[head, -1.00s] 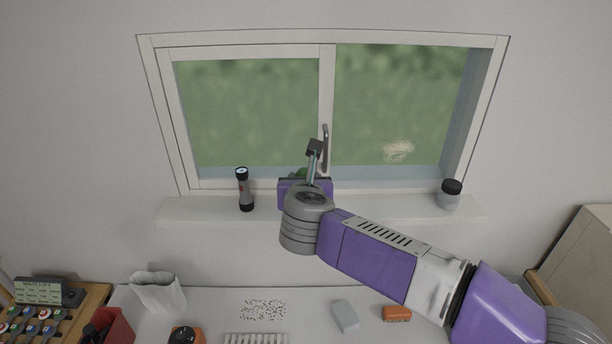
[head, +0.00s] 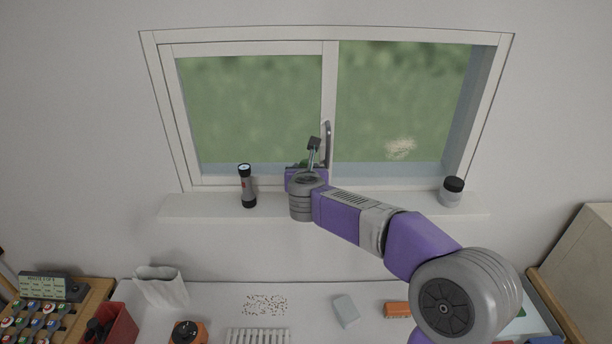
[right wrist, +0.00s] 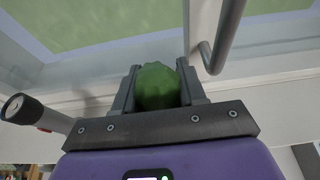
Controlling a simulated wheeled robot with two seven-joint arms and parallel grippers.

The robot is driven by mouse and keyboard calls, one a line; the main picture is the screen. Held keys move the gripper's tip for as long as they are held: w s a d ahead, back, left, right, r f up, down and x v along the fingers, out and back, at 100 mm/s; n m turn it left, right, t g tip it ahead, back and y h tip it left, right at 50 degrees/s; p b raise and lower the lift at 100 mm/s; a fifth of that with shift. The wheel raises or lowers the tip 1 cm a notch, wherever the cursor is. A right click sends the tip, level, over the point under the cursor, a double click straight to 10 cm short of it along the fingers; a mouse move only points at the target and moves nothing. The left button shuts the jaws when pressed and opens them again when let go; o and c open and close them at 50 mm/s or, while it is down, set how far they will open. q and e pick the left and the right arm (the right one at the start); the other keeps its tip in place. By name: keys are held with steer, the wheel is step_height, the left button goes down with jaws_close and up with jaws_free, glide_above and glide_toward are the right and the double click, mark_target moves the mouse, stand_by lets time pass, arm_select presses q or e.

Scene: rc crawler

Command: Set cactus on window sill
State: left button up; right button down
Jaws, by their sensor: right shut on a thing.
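The cactus (right wrist: 157,87) is a green, rounded, ribbed plant between the two fingers of my right gripper (right wrist: 158,90) in the right wrist view. My right gripper is shut on it. In the head view my right gripper (head: 305,172) is at the window, above the middle of the white window sill (head: 400,207). Only a bit of green shows there behind my wrist, and the pot is hidden. I cannot tell whether the cactus touches the sill. My left gripper is not in view.
A flashlight (head: 247,187) stands on the sill to the left, and a dark-lidded jar (head: 452,191) to the right. The window handle (head: 327,145) is close to my right gripper. Below are a white bag (head: 161,287), a grey block (head: 346,310) and an orange block (head: 397,309).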

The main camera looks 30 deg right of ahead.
steer(key=shift+w+d+f, duration=0.15)
steer(key=shift+w+f, duration=0.05)
steer(key=shift+f, duration=0.15)
steer(key=shift+s, duration=0.1)
steer(key=shift+f, duration=0.2)
steer(key=c, duration=0.9)
jaws_free()
steer(key=shift+r, duration=0.15)
